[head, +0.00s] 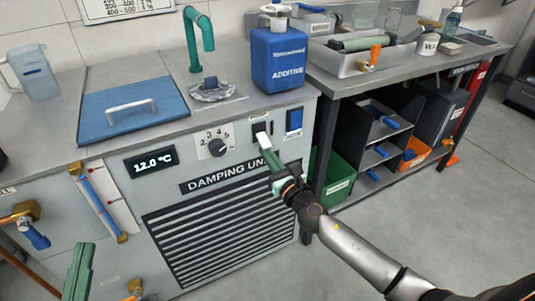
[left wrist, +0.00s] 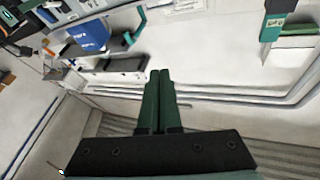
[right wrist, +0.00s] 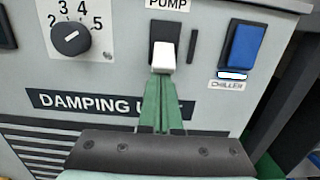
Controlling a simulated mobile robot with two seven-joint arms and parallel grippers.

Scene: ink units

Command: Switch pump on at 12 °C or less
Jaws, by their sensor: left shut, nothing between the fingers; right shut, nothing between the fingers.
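The pump switch (right wrist: 163,57) is a white lever on a black plate under the label PUMP, and it also shows in the head view (head: 263,139). Its lever points outward and down. A narrow strip to its right is dark. My right gripper (right wrist: 160,80) is shut and empty, its tips right below the lever; I cannot tell whether they touch it. The temperature display (head: 153,162) on the damping unit (head: 165,190) reads 12.0 °C. My left gripper (head: 82,248) is shut and empty at the lower left, apart from the unit's front.
A numbered dial (right wrist: 71,38) is left of the pump switch. The blue chiller switch (right wrist: 243,47) is to its right. On the unit top are a blue lid (head: 130,108), a green tap (head: 198,38) and a blue additive can (head: 279,60).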

